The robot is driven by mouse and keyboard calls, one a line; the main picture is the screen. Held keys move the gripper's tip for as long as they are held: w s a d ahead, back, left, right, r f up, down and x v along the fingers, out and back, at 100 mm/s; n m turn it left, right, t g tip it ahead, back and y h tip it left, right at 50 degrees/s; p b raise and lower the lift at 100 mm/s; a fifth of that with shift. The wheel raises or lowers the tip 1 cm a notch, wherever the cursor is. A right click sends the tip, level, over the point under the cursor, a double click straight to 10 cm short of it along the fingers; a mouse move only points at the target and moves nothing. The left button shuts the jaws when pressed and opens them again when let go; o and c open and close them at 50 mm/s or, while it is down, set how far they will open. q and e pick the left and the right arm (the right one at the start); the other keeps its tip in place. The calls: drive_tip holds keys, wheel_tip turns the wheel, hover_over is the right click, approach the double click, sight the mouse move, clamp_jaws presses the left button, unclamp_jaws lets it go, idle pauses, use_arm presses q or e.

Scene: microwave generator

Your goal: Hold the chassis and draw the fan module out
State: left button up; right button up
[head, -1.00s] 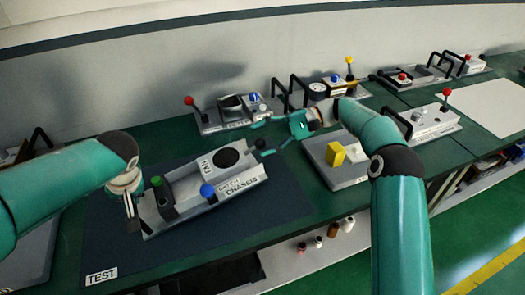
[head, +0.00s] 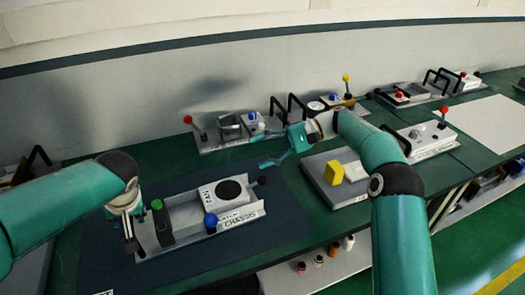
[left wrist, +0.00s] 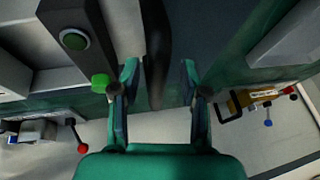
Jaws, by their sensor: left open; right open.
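The grey chassis (head: 241,221) lies on the dark mat in the head view. The white fan module (head: 212,197), with a black round opening, sits in its right half. A black knob (head: 263,181) shows at the fan module's right end. My left gripper (head: 130,238) is open at the chassis's left end. In the left wrist view, a dark upright bar (left wrist: 157,55) stands between its fingers, with gaps on both sides. My right gripper (head: 259,153) is open and empty, above and beyond the black knob, apart from it.
A green knob (head: 157,204) and a blue knob (head: 210,221) stand on the chassis. A grey plate with a yellow block (head: 334,173) lies to the right. A red-knobbed lever (head: 187,119) stands behind. The dark mat (head: 285,210) is bare right of the chassis.

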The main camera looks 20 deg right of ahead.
use_arm(q)
drive_tip(key=v, duration=1.1)
drive_tip(key=shift+s+d+r, duration=0.2)
drive_tip(key=shift+r, duration=0.05)
